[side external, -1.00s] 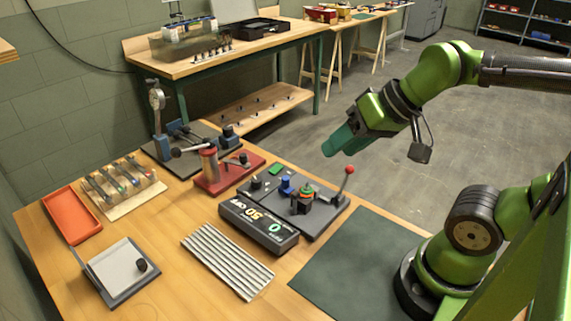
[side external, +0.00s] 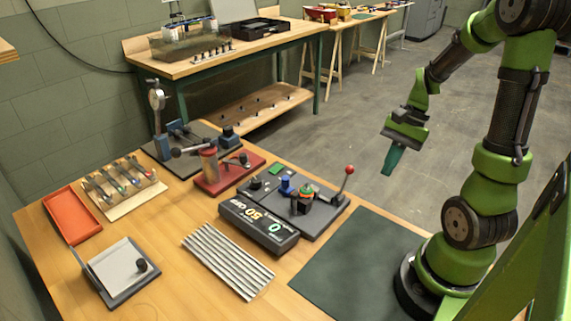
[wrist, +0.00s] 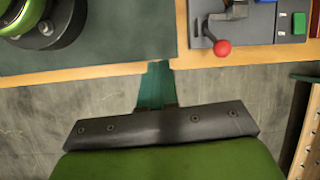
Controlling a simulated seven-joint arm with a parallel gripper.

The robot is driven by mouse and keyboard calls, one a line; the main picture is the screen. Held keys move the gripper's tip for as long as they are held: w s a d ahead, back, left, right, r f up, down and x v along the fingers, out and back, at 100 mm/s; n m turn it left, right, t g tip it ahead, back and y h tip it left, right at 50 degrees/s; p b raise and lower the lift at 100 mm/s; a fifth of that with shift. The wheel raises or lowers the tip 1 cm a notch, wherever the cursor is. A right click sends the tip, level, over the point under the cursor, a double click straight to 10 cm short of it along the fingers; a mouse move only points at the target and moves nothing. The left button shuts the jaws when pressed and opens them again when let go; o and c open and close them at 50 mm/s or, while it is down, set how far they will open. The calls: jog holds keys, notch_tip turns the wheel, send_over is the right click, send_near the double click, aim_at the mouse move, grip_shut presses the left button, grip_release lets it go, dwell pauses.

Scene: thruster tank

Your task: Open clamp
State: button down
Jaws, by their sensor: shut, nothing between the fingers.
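I cannot tell for sure which fixture is the clamp. One candidate is the red-based fixture (side external: 228,178), with a red post and a dark handle, at the back of the bench in the side view. Another is the dark grey plate (side external: 320,221) to its right, carrying a blue part, a black-and-orange part and a red-knobbed lever (side external: 349,170). The lever's knob also shows at the upper right of the wrist view (wrist: 222,47). My gripper (side external: 391,161) is shut and empty, its teal fingers pointing down, apart from both fixtures. In the wrist view its fingertips (wrist: 158,66) overlap the bench edge.
A display box (side external: 258,227) stands in front of the grey plate. A dark green mat (side external: 352,265) covers the bench's right front. A ribbed plate (side external: 228,262), a red tray (side external: 71,216) and a dial-gauge stand (side external: 157,108) lie farther left. Open floor surrounds my gripper.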

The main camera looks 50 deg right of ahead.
jog(key=s+d+f+m+t+y, duration=0.3)
jog(key=s+d+f+m+y, duration=0.25)
jog(key=m, duration=0.45)
jog(key=d+m+t, duration=0.1)
jog(key=w+d+r+m+t+y, duration=0.1)
jog(key=m+t, duration=0.1)
jog(key=d+r+m+t, duration=0.1)
jog(key=d+m+t, duration=0.1)
jog(key=shift+w+r, duration=0.15)
jog(key=shift+w, duration=0.1)
send_near(345, 181)
notch_tip(345, 181, down, 2)
jog(key=s, duration=0.1)
jog(key=w+a, duration=0.1)
jog(key=w+a+r, duration=0.1)
jog(key=shift+w+a, duration=0.2)
jog(key=shift+w, duration=0.1)
jog(key=shift+w+a+r, duration=0.15)
jog(key=shift+w+a, duration=0.05)
jog(key=shift+w, duration=0.25)
jog(key=shift+r, duration=0.1)
